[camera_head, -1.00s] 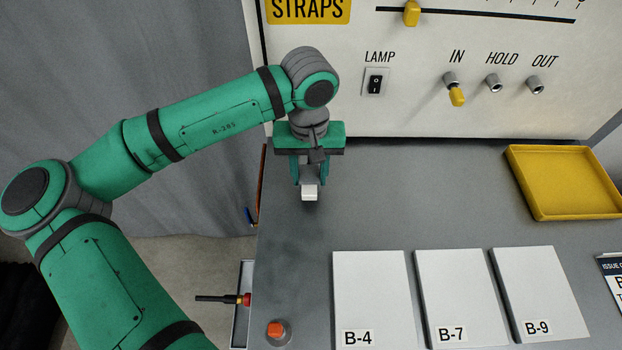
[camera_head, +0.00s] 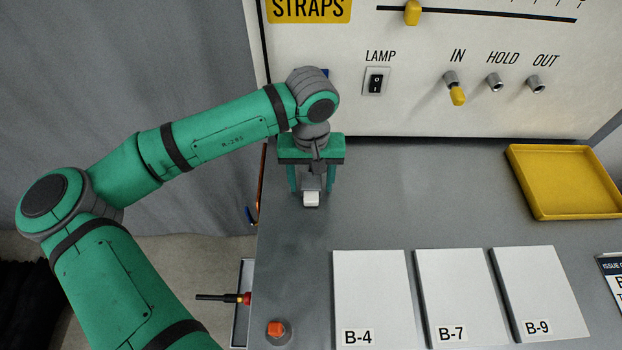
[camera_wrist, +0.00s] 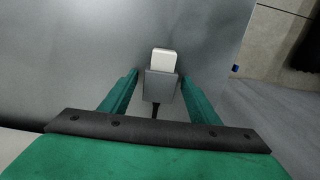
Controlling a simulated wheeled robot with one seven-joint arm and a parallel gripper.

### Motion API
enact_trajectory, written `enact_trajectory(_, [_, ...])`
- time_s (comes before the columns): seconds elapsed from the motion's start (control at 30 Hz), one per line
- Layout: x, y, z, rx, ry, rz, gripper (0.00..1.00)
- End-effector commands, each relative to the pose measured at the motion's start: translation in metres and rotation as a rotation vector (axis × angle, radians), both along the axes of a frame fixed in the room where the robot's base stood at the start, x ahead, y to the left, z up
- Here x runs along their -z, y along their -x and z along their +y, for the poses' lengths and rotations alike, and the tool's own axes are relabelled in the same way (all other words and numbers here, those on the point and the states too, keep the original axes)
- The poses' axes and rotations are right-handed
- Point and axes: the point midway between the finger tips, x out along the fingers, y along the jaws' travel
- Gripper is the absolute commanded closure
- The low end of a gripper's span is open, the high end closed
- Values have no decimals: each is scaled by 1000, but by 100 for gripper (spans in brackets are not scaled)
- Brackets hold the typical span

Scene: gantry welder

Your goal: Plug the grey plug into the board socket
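The grey plug (camera_wrist: 160,86) has a grey body with a white block (camera_wrist: 164,60) at its front end and a dark cable at its rear. In the head view the white block (camera_head: 311,199) shows low over or on the grey bench top; I cannot tell contact for sure. My gripper (camera_head: 311,186) is open around the plug, one green finger on each side. In the wrist view (camera_wrist: 161,76) there is a gap between each finger and the plug. No board socket is clearly visible; a blue patch (camera_head: 325,73) on the board is mostly hidden behind my wrist.
The upright white board (camera_head: 420,110) carries a lamp switch (camera_head: 376,82) and a yellow-tipped lever (camera_head: 456,92) under IN. White plates B-4 (camera_head: 370,290), B-7 and B-9 lie at the front. A yellow tray (camera_head: 570,212) stands right. The bench middle is clear.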

Motion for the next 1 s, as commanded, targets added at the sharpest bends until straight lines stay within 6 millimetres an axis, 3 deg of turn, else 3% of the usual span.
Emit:
enact_trajectory(0.37, [-3, 0, 1, 0, -3, -2, 44])
enact_trajectory(0.7, [-72, -4, -2, -2, -1, -3, 44])
enact_trajectory(1.0, [-106, -4, -2, -2, -1, 0, 44])
